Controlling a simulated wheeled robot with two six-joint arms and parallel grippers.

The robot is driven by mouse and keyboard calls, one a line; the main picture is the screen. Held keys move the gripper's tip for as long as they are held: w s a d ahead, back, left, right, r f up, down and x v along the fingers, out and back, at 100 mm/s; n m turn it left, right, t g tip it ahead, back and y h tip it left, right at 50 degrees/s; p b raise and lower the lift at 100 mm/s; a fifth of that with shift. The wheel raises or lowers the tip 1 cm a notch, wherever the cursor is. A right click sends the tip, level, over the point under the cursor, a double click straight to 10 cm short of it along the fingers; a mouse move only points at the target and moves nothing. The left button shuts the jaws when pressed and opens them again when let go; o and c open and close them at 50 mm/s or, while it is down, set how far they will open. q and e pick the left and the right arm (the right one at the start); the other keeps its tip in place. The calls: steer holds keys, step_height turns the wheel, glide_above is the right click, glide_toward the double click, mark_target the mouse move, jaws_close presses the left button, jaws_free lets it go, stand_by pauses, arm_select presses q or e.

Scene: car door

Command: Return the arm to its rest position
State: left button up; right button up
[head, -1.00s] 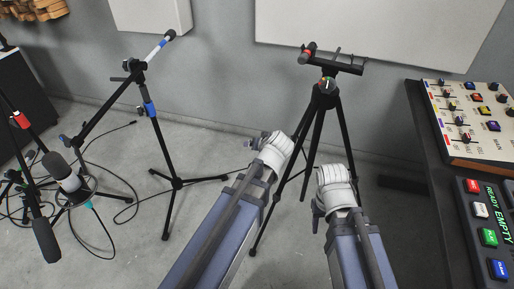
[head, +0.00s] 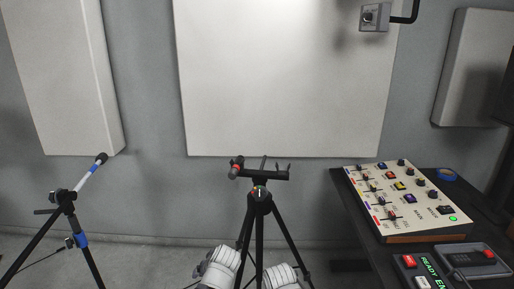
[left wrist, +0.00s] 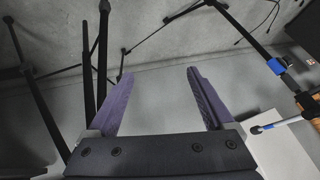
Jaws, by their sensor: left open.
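My left gripper (left wrist: 160,73) shows in the left wrist view. Its two purple-grey fingers are apart, with nothing between them. Beyond them are the floor and grey wall, seen tilted. In the head view only the white joint sections of my two arms show at the bottom edge, side by side in front of the tripod. Neither gripper shows there, and my right gripper is in neither view.
A black tripod with a crossbar (head: 262,175) stands ahead. A mic stand with blue tape (head: 80,240) is at left; it also shows in the left wrist view (left wrist: 276,66). At right, a dark desk (head: 345,215) bears a mixer (head: 400,200) and a button box (head: 420,265).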

arm_select(q)
steer(key=s+d+r+m+g+h+p, duration=0.1)
steer(key=s+d+r+m+g+p, duration=0.1)
steer(key=s+d+r+p, duration=0.3)
steer(key=s+d+r+m+g+h+p, duration=0.2)
steer(key=s+d+r+p, duration=0.4)
steer(key=s, duration=0.4)
steer(key=shift+s+r+m+g+p, duration=0.2)
steer(key=shift+r+m+g+p, duration=0.1)
steer(key=shift+m+g+p, duration=0.5)
